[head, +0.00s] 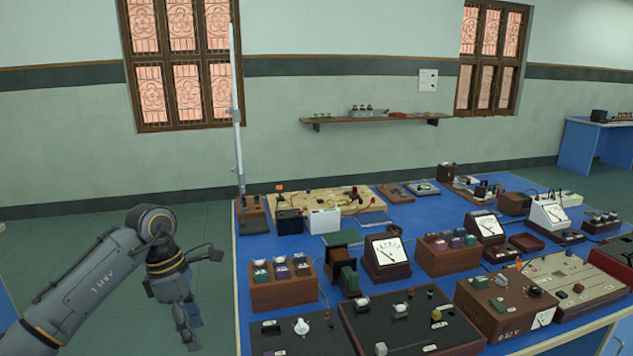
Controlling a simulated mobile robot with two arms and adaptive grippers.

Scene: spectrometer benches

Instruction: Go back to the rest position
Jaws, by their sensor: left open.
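My left gripper (190,322) hangs at the end of my left arm, just off the left edge of the blue bench (243,282). Its fingers point down, are open and hold nothing that I can see. It is apart from the bench and everything on it. My right gripper is not in view.
The bench is crowded with a block of terminals (282,292), an analog meter (387,257), a dark control box (408,325) and a tall upright rod (238,130) at its back left corner. Green floor (205,225) left of the bench is clear. A shelf (375,120) hangs on the wall.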

